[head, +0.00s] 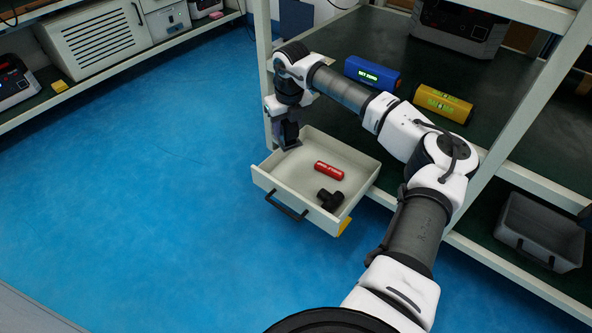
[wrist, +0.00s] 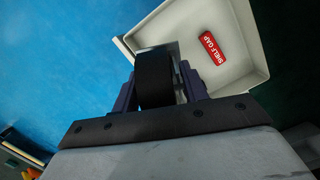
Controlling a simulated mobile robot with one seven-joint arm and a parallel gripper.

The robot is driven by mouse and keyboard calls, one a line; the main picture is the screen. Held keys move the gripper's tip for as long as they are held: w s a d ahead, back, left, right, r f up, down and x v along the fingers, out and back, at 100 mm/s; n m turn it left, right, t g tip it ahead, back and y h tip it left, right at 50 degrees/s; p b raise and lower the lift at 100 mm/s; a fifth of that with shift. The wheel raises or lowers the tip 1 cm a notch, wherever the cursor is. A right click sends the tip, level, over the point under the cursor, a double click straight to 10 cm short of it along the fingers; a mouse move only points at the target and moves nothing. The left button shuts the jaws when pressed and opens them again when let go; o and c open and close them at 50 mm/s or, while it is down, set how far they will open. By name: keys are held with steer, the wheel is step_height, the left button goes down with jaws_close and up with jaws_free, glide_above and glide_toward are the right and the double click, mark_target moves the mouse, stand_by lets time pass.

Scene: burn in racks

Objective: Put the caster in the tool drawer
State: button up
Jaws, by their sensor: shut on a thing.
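My gripper (head: 289,142) points down above the back left corner of the open tool drawer (head: 280,188). In the wrist view my gripper (wrist: 160,95) is shut on the caster (wrist: 154,78), which shows a black wheel and a grey metal plate. In the head view the caster can hardly be told from the dark fingers. The pale drawer (wrist: 240,84) shows at the upper right of the wrist view, and the caster overlaps its edge there. I cannot tell how high the caster is above the drawer.
A red cylinder (head: 328,171) and a black T-shaped fitting (head: 330,200) lie in the drawer. A blue block (head: 372,73) and a yellow block (head: 443,104) lie on the shelf beyond my arm. A grey bin (head: 540,232) stands at right. The blue floor at left is clear.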

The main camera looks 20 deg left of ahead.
step_height(320, 180, down, 14)
steer(key=b, duration=0.4)
steer(key=shift+f, duration=0.25)
steer(key=shift+f+b, duration=0.4)
steer(key=shift+f, duration=0.2)
steer(key=o, duration=1.2)
